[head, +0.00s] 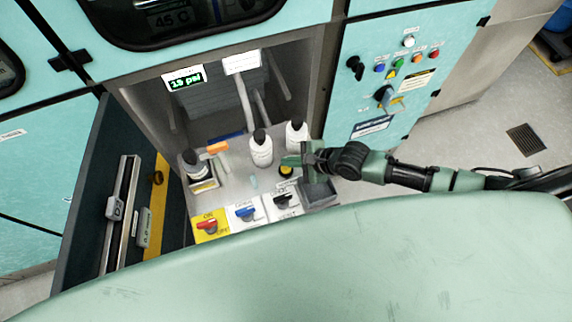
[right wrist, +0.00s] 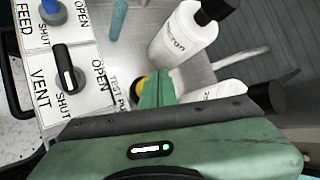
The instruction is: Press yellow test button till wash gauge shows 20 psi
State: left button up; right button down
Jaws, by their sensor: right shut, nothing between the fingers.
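The yellow test button (head: 286,171) sits in a dark ring on the grey panel of the recess. It also shows in the right wrist view (right wrist: 142,84), partly hidden behind the fingers. My right gripper (head: 291,160) is shut and empty, its green fingertips (right wrist: 154,88) over or against the button. I cannot tell whether the button is pressed down. The gauge display (head: 184,82) on the recess's back wall shows green digits in psi. They start with 1; the second digit is blurred, perhaps 9 or 5. My left gripper is not in view.
White bottles (head: 261,149) stand close behind the gripper. Valve knobs, red on yellow (head: 207,226), blue (head: 246,214) and black (head: 283,201), line the front edge. A blue control panel (head: 385,85) is at right.

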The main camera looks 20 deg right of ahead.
jog(key=shift+f, duration=0.3)
jog(key=shift+f+b, duration=0.35)
jog(key=shift+f, duration=0.35)
dwell(0.6)
jog(key=shift+r, duration=0.1)
jog(key=shift+r+p, duration=1)
jog(key=shift+p, duration=0.2)
notch_tip(320, 180, up, 5)
jog(key=p, duration=0.5)
jog(key=shift+p, duration=0.3)
